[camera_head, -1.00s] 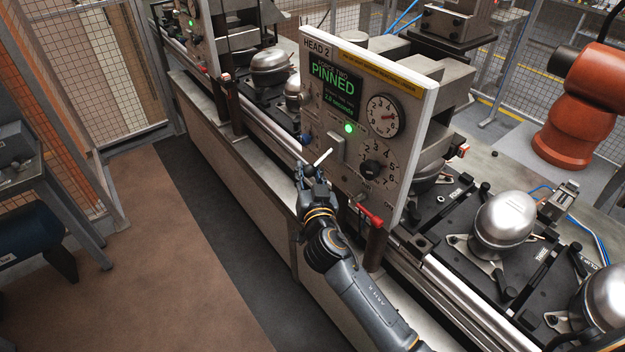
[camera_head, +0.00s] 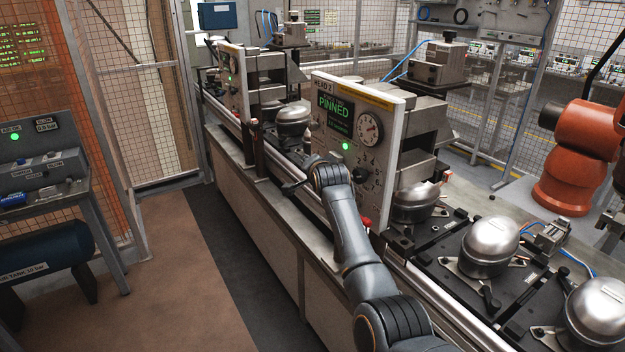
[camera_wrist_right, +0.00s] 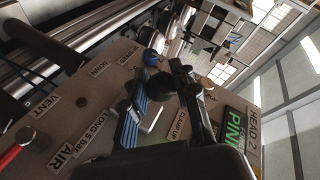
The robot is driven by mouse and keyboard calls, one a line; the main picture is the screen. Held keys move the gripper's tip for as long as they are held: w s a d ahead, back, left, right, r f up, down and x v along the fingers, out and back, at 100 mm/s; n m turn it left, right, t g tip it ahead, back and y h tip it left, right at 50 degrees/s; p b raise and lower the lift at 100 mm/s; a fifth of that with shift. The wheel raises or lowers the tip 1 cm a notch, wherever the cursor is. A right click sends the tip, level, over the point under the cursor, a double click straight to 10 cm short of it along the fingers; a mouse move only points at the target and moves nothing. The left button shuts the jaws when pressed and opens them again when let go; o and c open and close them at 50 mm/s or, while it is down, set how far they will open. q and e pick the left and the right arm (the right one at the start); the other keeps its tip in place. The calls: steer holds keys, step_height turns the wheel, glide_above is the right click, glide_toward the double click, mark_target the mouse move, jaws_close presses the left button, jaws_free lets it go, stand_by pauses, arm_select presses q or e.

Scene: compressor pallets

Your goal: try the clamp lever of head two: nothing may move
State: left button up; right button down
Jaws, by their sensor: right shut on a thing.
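The head two panel (camera_head: 357,152) stands upright at the middle of the head view. Its screen (camera_head: 336,115) reads PINNED in green, and a green lamp (camera_head: 345,146) is lit. In the wrist view my right gripper (camera_wrist_right: 160,79) is shut around the black ball knob (camera_wrist_right: 159,86) of the clamp lever. The lever's pale shaft (camera_wrist_right: 153,119) shows by the fingers, beside the CLAMP UP label (camera_wrist_right: 180,126). In the head view my right arm hides the lever and most of the fingers. My left gripper is in neither view.
A red-handled lever (camera_head: 367,223) is low on the panel. Silver compressors (camera_head: 488,246) stand on the line at right. An orange robot (camera_head: 565,195) is beyond it. The brown floor (camera_head: 165,270) at left is clear.

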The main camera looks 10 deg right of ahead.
steer(key=shift+w+d+r+m+p, duration=0.1)
steer(key=shift+d+r+m+p, duration=0.1)
steer(key=shift+r, duration=0.2)
steer(key=shift+w+d+r+m+p, duration=0.1)
steer(key=shift+r+p, duration=0.1)
steer(key=shift+r, duration=0.2)
steer(key=shift+r+y, duration=0.15)
steer(key=shift+y, duration=0.25)
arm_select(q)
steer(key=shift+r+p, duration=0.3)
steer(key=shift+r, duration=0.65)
arm_select(e)
steer(key=shift+d+r+m, duration=0.1)
steer(key=shift+d+m, duration=0.05)
steer(key=shift+m, duration=0.15)
steer(key=c, duration=1)
jaws_free()
steer(key=shift+g, duration=0.3)
steer(key=shift+s+f, duration=0.1)
steer(key=shift+f, duration=0.1)
